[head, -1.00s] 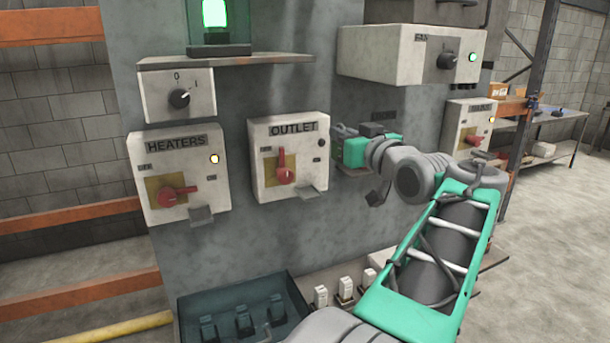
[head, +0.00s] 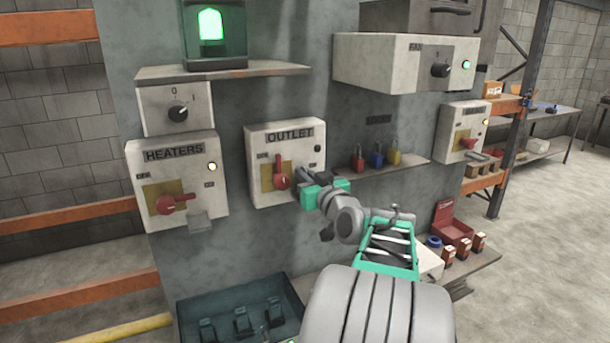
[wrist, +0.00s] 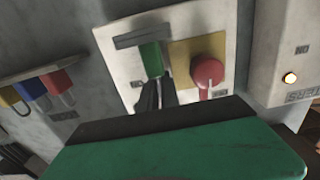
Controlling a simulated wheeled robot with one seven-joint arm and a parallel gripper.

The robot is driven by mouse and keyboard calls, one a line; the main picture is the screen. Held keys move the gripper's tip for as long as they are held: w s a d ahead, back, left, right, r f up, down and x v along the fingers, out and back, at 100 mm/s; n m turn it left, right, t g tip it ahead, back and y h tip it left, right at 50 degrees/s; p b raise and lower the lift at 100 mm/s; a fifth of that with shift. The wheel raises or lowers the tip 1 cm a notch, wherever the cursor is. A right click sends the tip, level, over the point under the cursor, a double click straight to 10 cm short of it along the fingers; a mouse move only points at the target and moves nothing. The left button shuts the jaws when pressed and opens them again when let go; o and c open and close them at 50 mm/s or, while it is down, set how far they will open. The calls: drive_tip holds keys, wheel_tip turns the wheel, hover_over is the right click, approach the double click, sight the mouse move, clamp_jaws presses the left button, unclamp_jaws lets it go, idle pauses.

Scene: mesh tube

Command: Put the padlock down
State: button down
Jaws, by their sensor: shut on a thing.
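My gripper (head: 304,176) is at the right side of the OUTLET box (head: 258,140) in the head view, right of its red handle (head: 281,178). In the wrist view its dark fingers (wrist: 152,90) are shut on a small green padlock (wrist: 151,60), held in front of the OUTLET box (wrist: 190,28). The padlock's shackle cannot be made out, nor whether it touches the box. The hasp on the box's lower right is hidden by my gripper in the head view.
Red (head: 358,161), blue (head: 377,157) and yellow (head: 393,155) padlocks stand on a small shelf (head: 415,165) to the right. The HEATERS box (head: 180,180) is at the left. A dark open bin (head: 285,290) and a lower shelf (head: 480,262) lie below.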

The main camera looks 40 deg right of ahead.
drive_tip(key=shift+f, duration=0.2)
drive_tip(key=c, duration=1.6)
unclamp_jaws()
drive_tip(key=shift+r, duration=0.2)
